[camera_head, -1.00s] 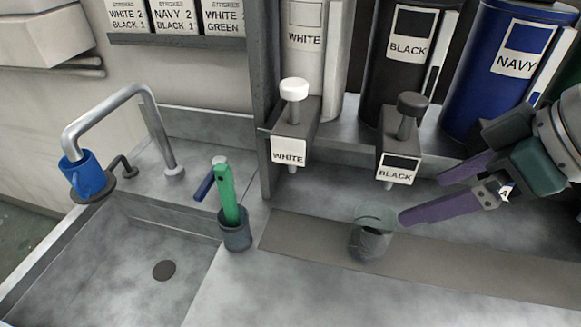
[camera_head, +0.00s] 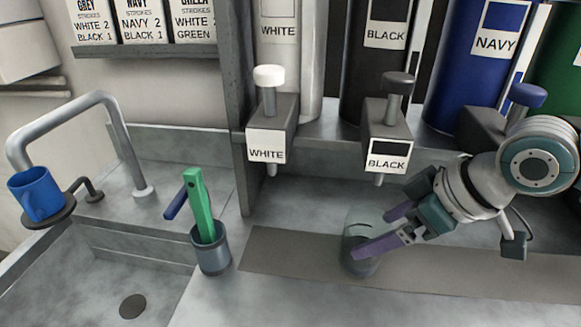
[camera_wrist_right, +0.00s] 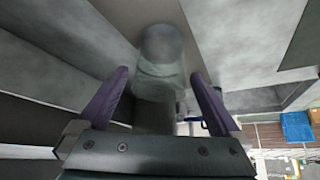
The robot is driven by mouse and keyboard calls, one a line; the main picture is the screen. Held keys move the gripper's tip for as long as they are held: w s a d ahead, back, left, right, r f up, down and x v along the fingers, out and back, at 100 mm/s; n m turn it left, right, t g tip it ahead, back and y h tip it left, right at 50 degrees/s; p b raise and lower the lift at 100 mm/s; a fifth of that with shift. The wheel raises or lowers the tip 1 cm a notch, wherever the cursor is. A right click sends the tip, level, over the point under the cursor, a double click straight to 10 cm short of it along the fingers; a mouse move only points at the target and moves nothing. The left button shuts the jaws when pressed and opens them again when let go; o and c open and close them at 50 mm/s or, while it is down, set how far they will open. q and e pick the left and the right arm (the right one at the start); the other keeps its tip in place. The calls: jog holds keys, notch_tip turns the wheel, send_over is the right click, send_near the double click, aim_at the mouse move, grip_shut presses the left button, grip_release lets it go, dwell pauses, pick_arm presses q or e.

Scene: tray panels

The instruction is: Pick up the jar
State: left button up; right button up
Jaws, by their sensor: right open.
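The jar (camera_head: 359,262) is a clear glass vessel standing on the dark strip of the counter, below the black dispenser. My right gripper (camera_head: 368,232) is open, with its purple fingers at the jar; one finger passes in front of it and hides part of it. In the right wrist view the jar (camera_wrist_right: 161,62) shows ahead of and between the two open fingers (camera_wrist_right: 158,85). I cannot tell whether a finger touches the glass. My left gripper is not in view.
White (camera_head: 270,130) and black (camera_head: 388,130) dispensers hang above the counter. A grey cup (camera_head: 212,256) holding a green-handled tool (camera_head: 199,205) stands left of the jar. A sink (camera_head: 80,285), faucet (camera_head: 75,112) and blue mug (camera_head: 38,192) are at the left. The counter front is clear.

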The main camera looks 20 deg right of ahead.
jog(key=b+x, duration=0.1)
jog(key=x, duration=0.4)
jog(key=shift+r, duration=0.1)
jog(key=shift+s, duration=0.1)
jog(key=c, duration=1.5)
grip_shut()
jog(key=shift+r, duration=0.15)
